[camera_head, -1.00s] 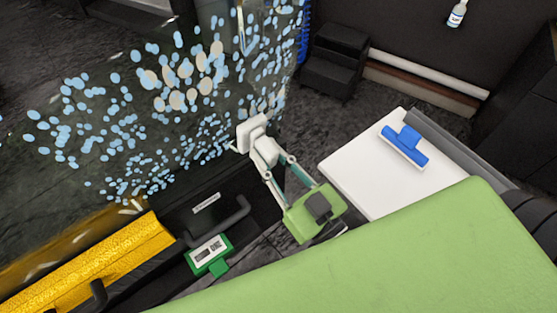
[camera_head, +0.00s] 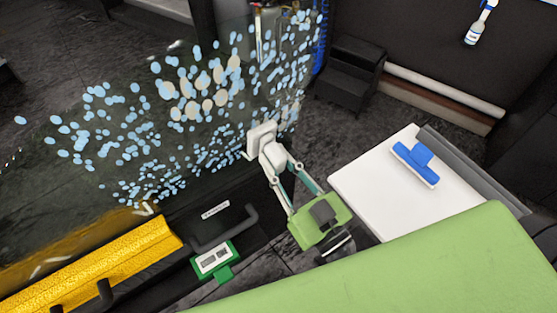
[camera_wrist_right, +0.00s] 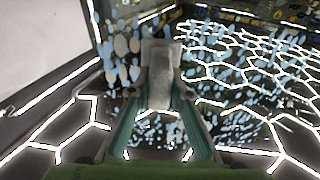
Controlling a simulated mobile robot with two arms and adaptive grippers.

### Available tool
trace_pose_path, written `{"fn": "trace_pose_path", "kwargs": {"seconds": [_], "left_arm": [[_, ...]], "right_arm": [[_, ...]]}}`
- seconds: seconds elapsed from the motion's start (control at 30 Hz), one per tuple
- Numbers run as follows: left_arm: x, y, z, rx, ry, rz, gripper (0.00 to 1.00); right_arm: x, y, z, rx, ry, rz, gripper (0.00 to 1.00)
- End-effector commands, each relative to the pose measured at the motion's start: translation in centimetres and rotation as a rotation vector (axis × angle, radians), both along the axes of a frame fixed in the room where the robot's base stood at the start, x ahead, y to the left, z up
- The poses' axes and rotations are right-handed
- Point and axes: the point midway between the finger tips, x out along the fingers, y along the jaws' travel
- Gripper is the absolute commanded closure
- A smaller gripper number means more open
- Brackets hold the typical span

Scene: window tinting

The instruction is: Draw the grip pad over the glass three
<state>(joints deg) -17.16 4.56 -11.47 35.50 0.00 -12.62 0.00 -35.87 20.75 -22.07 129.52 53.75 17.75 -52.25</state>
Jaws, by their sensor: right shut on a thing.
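The window glass (camera_head: 130,110) stands upright at the left of the head view, covered with pale blue drops and a cluster of beige ones. My right gripper (camera_head: 278,163) is shut on a whitish grip pad (camera_head: 262,137). The pad is in front of the glass near its lower right part; I cannot tell whether it touches. In the right wrist view the pad (camera_wrist_right: 160,73) sits between the two fingers, with drops visible around it. The pad's far face is hidden. My left gripper is not in view.
A white-topped cart (camera_head: 380,200) at the right carries a blue squeegee-like tool (camera_head: 415,162). A dark step stool (camera_head: 350,72) stands behind. A green device (camera_head: 213,260) and yellow panel (camera_head: 100,265) lie below the glass. A spray bottle (camera_head: 480,22) is at top right.

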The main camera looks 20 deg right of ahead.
Motion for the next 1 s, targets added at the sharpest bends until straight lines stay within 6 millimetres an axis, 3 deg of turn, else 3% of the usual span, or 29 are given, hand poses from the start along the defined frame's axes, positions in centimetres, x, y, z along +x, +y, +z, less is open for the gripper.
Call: {"fn": "trace_pose_path", "kwargs": {"seconds": [0.53,1.0], "left_arm": [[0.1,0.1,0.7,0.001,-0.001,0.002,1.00],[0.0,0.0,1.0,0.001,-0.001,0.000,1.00]], "right_arm": [[0.9,0.1,0.2,-0.002,-0.001,0.000,1.00],[1.9,-3.8,0.2,-0.001,-0.002,0.000,1.00]]}}
